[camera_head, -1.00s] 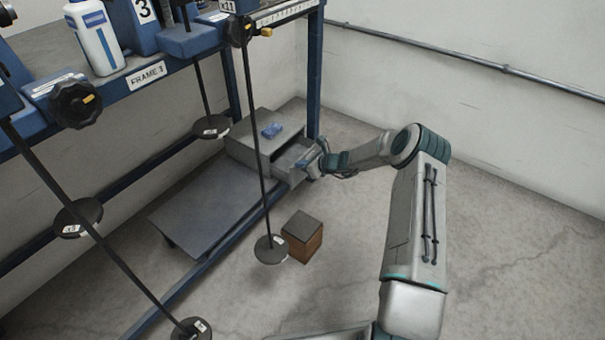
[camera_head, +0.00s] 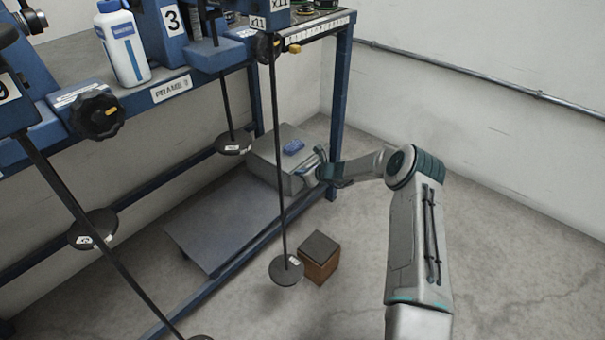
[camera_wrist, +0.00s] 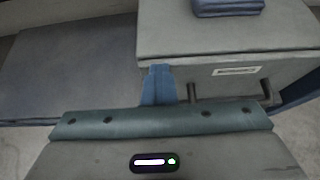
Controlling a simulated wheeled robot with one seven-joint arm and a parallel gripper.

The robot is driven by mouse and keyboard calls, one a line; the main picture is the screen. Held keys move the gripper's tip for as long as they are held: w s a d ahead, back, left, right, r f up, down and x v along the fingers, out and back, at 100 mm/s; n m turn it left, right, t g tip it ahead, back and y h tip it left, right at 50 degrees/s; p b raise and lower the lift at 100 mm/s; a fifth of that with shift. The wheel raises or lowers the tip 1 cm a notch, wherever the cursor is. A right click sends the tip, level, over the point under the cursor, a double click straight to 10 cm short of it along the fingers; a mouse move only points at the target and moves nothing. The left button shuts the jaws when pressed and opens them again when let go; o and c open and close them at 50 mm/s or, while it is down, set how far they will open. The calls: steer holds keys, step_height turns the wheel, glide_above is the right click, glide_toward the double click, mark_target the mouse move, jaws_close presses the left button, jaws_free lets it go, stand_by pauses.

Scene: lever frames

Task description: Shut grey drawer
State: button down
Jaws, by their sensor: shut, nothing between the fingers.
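The grey drawer (camera_wrist: 235,85) is the front of a grey cabinet (camera_head: 268,145) under the bench at its far end. It has a pale label and a bar handle (camera_wrist: 228,98). In the head view the drawer looks pushed in, with no open interior showing; whether a small gap is left I cannot tell. My gripper (camera_wrist: 158,72) is shut and empty, its blue fingertips at the left part of the drawer front, touching or very close. In the head view my gripper (camera_head: 316,170) is at the cabinet's right side and hides part of the front.
A blue object (camera_head: 293,147) lies on the cabinet top. A grey low platform (camera_head: 220,225) stands left of it. A hanging rod with a black disc weight (camera_head: 286,270) and a brown box (camera_head: 319,257) are in front. A blue bench post (camera_head: 340,110) stands behind my gripper. The floor at right is clear.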

steer(key=s+d+f+p+v, duration=0.15)
steer(key=p+v, duration=0.25)
steer(key=v, duration=0.9)
steer(key=s+a+r+n+g+h+p, duration=0.1)
steer(key=s+a+r+n+g+p, duration=0.3)
steer(key=r, duration=0.7)
steer(key=s+a+r+n+p, duration=0.1)
steer(key=s+r+n+p, duration=0.55)
steer(key=r, duration=0.55)
steer(key=s+a+r+n+g+h+p, duration=0.1)
steer(key=s+a+r+n+p, duration=0.3)
steer(key=r, duration=0.7)
steer(key=s+d+r+n+h+p, duration=0.3)
steer(key=s+r+n+p, duration=0.3)
steer(key=s+r, duration=0.7)
steer(key=s+d+r+n+h+p, duration=0.3)
steer(key=s+d+r+n+p, duration=0.2)
steer(key=s+r+p, duration=0.6)
steer(key=s+r+n, duration=0.1)
steer(key=s+r, duration=0.2)
steer(key=shift+d+g, duration=0.25)
steer(key=shift+g, duration=0.05)
steer(key=shift+s+a, duration=0.1)
steer(key=shift+a, duration=0.05)
